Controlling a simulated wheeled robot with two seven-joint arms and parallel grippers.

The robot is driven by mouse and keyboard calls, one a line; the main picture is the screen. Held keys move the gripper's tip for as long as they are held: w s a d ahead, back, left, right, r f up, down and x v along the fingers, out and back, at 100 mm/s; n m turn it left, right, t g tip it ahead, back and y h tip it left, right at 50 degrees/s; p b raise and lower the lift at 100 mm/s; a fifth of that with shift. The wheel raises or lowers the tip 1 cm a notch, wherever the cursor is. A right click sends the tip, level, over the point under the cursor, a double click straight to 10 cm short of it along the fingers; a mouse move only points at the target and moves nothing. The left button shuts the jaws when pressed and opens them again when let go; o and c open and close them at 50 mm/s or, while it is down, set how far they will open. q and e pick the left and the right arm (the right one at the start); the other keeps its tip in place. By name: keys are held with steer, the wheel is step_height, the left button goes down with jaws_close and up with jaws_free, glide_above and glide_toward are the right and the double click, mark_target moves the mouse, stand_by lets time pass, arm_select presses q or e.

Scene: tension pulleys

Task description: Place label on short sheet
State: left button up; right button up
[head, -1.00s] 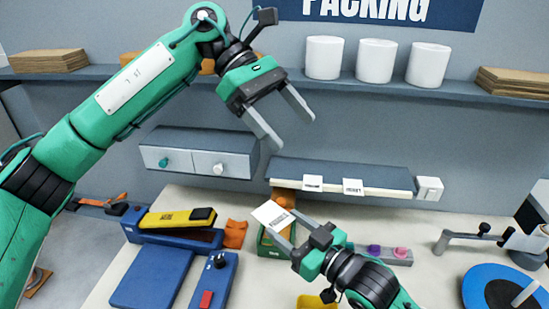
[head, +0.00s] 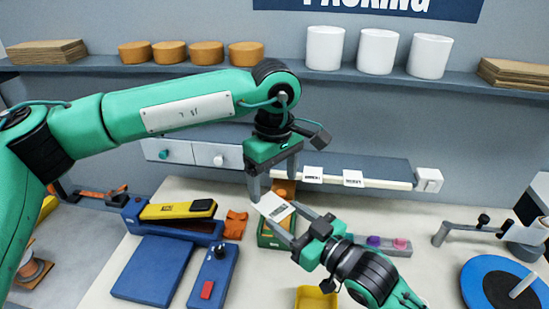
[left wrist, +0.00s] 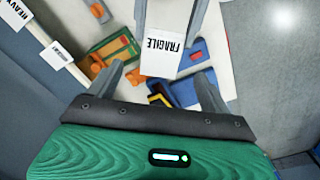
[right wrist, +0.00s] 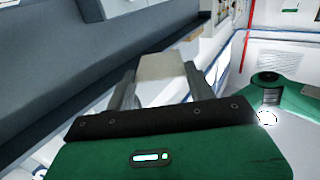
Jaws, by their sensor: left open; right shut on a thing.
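In the left wrist view the label (left wrist: 163,50) reads FRAGILE, upside down. In the right wrist view its blank pale face (right wrist: 162,68) shows between the fingers. My right gripper (head: 288,222) is shut on the label. My left gripper (head: 272,180) is open, pointing down just above the label; in its own view its fingers (left wrist: 160,82) stand on either side of the label's free edge. I cannot tell whether they touch it. I cannot pick out the short sheet.
A low shelf (head: 385,169) with two labels (head: 313,173) on its front edge lies behind the grippers. A yellow tool (head: 178,210), a blue pad (head: 152,268), a green tray (head: 268,240) and a yellow bin (head: 316,298) are on the table. A blue disc (head: 495,285) stands at right.

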mark_target(275, 206)
arm_select(q)
steer(key=shift+f, duration=2.65)
steer(key=c, duration=1.1)
steer(key=shift+o, duration=0.2)
arm_select(e)
steer(key=o, duration=1)
